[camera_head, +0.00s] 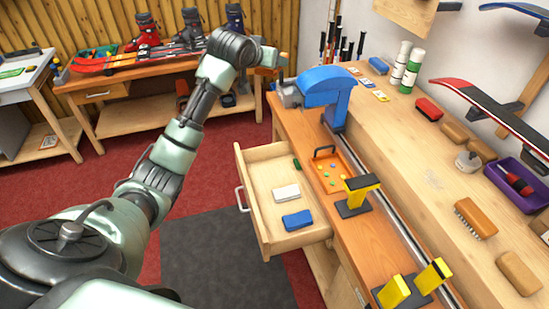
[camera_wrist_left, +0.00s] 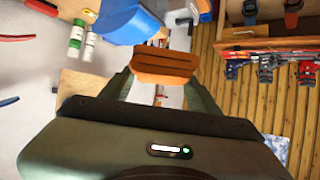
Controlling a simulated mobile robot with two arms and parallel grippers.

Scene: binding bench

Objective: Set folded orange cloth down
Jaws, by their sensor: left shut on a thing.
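The folded orange cloth (camera_wrist_left: 164,66) shows in the left wrist view, pinched between the two dark fingers of my left gripper (camera_wrist_left: 163,84). In the head view my left gripper (camera_head: 272,58) is stretched out at the far end of the workbench, near the blue machine; the cloth is mostly hidden there behind my wrist. The cloth appears held up in the air, with the blue machine close beside it in the wrist view. My right gripper is in neither view.
The workbench (camera_head: 292,122) carries the blue machine (camera_head: 326,84), an orange tray (camera_head: 338,158) and yellow-black clamps (camera_head: 360,188). An open drawer (camera_head: 254,200) holds a white block (camera_head: 286,192) and a blue block (camera_head: 297,219), with bare room around them. Brushes and a purple bin (camera_head: 500,180) lie at right.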

